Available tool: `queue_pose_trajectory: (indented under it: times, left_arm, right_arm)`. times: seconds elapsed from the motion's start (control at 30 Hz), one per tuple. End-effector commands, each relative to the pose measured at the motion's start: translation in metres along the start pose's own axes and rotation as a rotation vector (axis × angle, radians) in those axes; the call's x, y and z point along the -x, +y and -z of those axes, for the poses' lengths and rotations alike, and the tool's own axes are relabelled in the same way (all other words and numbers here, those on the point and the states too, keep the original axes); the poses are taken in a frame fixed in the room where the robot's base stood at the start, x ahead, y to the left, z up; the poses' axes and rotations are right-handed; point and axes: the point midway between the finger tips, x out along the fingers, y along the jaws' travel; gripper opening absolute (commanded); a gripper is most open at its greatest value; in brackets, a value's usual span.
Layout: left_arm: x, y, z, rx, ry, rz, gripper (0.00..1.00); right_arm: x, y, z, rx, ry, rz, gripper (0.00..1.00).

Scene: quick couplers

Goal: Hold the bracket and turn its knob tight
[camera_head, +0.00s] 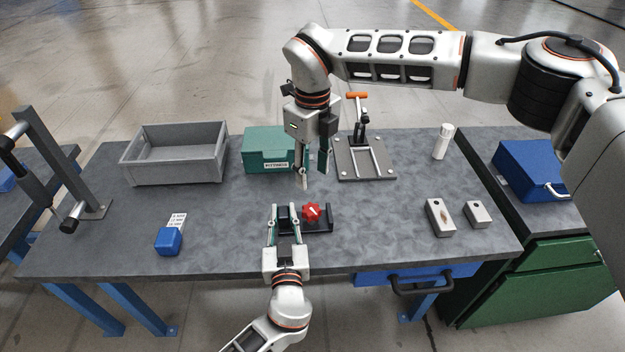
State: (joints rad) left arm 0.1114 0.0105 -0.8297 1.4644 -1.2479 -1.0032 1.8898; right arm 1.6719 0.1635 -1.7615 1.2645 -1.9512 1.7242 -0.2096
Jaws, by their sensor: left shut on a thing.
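The black bracket (322,225) sits on the grey workbench near the front middle. Its red knob (312,212) stands on top, with a pale mark on it. My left gripper (285,212) is shut on the left part of the bracket, reaching in from the front edge, and its fingers hide that part. My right gripper (314,178) points down above the bench, behind the bracket and knob. Its two fingers are apart with nothing between them, and it does not touch the knob.
A grey open bin (175,178) and a teal box (268,143) stand at the back. A white bottle (443,141), two metal blocks (440,228) and a blue block (168,241) stand around.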

Motion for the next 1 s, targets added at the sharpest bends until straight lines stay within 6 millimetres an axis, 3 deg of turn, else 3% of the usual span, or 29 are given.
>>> queue_pose_trajectory:
  times: [0.4,0.43,0.5,0.83,1.0]
  left_arm:
    - [0.001,-0.001,-0.004,-0.001,-0.006,0.0,0.0]
    - [0.001,-0.001,-0.004,-0.001,-0.006,0.0,0.28]
    - [0.001,0.0,-0.003,-0.001,-0.005,0.0,0.4]
    - [0.001,0.0,-0.001,0.0,-0.002,0.0,0.4]
    - [0.014,0.0,-0.002,0.0,-0.004,-0.001,0.4]
  right_arm:
    - [0.002,0.0,0.0,0.0,0.001,-0.001,0.39]
    - [0.002,0.0,0.0,0.0,0.001,-0.001,0.39]
    - [0.002,0.0,0.0,0.0,0.001,-0.001,0.39]
    - [0.002,0.0,0.0,0.0,0.001,-0.001,0.39]
    - [0.002,0.0,0.0,0.0,0.001,-0.001,0.39]
